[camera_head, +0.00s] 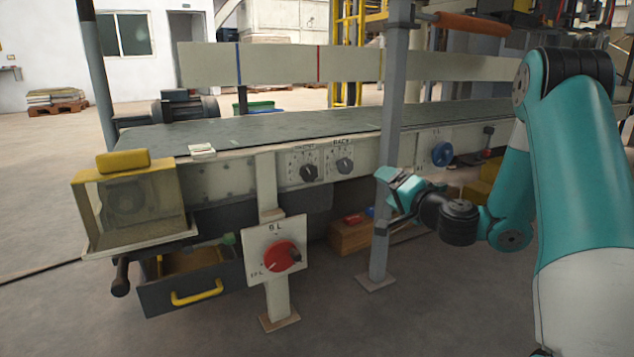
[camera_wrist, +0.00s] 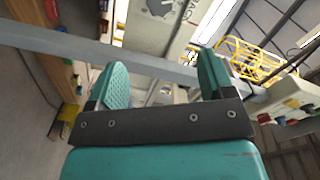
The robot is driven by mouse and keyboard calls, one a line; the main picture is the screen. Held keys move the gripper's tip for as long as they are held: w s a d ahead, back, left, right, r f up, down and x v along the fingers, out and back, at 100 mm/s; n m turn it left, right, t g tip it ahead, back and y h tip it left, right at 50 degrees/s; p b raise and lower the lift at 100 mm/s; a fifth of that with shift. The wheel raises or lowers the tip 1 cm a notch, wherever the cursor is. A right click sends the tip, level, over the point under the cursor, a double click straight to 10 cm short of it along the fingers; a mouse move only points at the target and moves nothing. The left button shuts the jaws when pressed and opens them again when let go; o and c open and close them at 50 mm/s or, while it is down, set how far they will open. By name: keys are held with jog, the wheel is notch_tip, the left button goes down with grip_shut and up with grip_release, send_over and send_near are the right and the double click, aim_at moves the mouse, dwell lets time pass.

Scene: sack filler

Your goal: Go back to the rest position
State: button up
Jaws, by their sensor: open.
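My gripper (camera_head: 388,200) is at the end of my teal arm, right of centre in the head view, close to the grey upright post (camera_head: 392,130). In the wrist view its two teal fingers (camera_wrist: 163,85) stand apart with nothing between them. A grey bar crosses behind the fingers there; whether the gripper touches the post cannot be told. The conveyor (camera_head: 270,130) with its grey belt lies beyond, to the left.
A red knob (camera_head: 279,257) sits on a white panel on a leg. Two black dials (camera_head: 309,172) and a blue handwheel (camera_head: 442,153) are on the conveyor side. An open drawer (camera_head: 185,290) with a yellow handle juts out at lower left. Floor in front is clear.

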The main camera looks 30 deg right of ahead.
jog(key=s+a+r+n+g+y+p, duration=0.2)
jog(key=a+r+n+g+y+p, duration=0.35)
jog(key=a, duration=0.65)
jog(key=s+a+r+n+g+y+p, duration=0.2)
jog(key=s+a+r+n+y+p, duration=0.15)
jog(key=a+r+n+p, duration=0.45)
jog(key=s+a+r+n+g+h+p, duration=0.1)
jog(key=s+a+r+n+g+p, duration=0.1)
jog(key=s+a+r+g+p, duration=0.45)
jog(key=s+a+r+n+g+h+p, duration=0.1)
jog(key=s+a+r+n+g+p, duration=0.15)
jog(key=s+a, duration=0.5)
jog(key=s+d+r+g+h+p, duration=0.2)
jog(key=s+d+r+h+p, duration=0.25)
jog(key=s+r, duration=0.4)
notch_tip(320, 180, up, 34)
jog(key=y+p, duration=0.1)
jog(key=p, duration=3.6)
jog(key=shift+s+a+n, duration=0.3)
jog(key=shift+s+a, duration=0.1)
jog(key=shift+t, duration=0.25)
